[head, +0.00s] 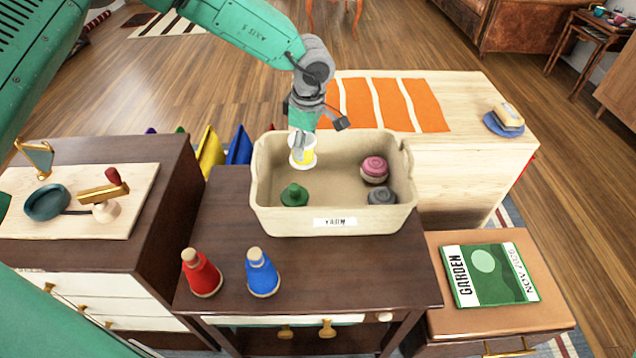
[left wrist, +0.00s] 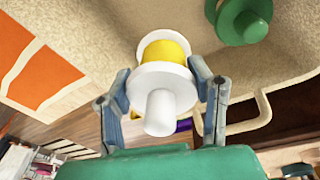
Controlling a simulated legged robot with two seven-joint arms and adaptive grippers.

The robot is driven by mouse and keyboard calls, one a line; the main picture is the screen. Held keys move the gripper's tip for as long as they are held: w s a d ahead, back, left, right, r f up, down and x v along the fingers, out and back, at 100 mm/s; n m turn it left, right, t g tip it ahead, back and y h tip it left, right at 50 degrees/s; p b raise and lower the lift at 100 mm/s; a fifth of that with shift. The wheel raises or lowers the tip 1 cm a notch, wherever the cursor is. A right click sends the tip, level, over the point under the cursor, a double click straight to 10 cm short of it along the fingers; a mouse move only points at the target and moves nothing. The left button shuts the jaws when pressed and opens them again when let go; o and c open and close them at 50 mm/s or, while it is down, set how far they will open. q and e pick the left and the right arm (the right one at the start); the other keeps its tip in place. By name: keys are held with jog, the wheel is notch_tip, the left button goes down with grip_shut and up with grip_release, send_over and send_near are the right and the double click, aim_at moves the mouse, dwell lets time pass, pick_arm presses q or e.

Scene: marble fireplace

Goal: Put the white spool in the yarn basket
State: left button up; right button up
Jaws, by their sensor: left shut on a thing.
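My left gripper (head: 301,138) points down over the left part of the yarn basket (head: 335,222), a beige bin with a "YARN" label. It is shut on the white spool (head: 301,162), which has white flanges and a yellow band. In the left wrist view the spool (left wrist: 163,82) sits between the two fingers (left wrist: 164,95), its white end toward the camera. The spool appears within the basket's opening; its height above the basket floor is hard to tell. In the basket are a green spool (head: 294,195), a pink yarn ball (head: 374,168) and a grey one (head: 382,196). My right gripper is out of view.
A red cone (head: 203,275) and a blue cone (head: 262,273) stand on the dark table in front of the basket. A cabinet with a board (head: 130,195) is at left. A green book (head: 490,275) lies at right. A pale table (head: 460,115) stands behind.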

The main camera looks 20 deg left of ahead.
aim_at(307, 142)
pick_arm(q)
jog(key=f, duration=0.2)
jog(key=f+b, duration=0.1)
jog(key=f, duration=0.2)
jog(key=f+b, duration=0.1)
jog(key=f, duration=0.1)
jog(key=shift+a+f, duration=0.35)
jog(key=shift+f, duration=0.05)
jog(key=shift+d+f, duration=0.1)
jog(key=shift+f, duration=0.2)
jog(key=shift+d+r, duration=0.1)
jog(key=o, duration=1.2)
jog(key=r+p, duration=0.1)
jog(key=r, duration=0.3)
jog(key=d+r+p, duration=0.1)
jog(key=r, duration=0.3)
jog(key=s+r+p, duration=0.1)
jog(key=r, duration=0.3)
jog(key=shift+d, duration=0.15)
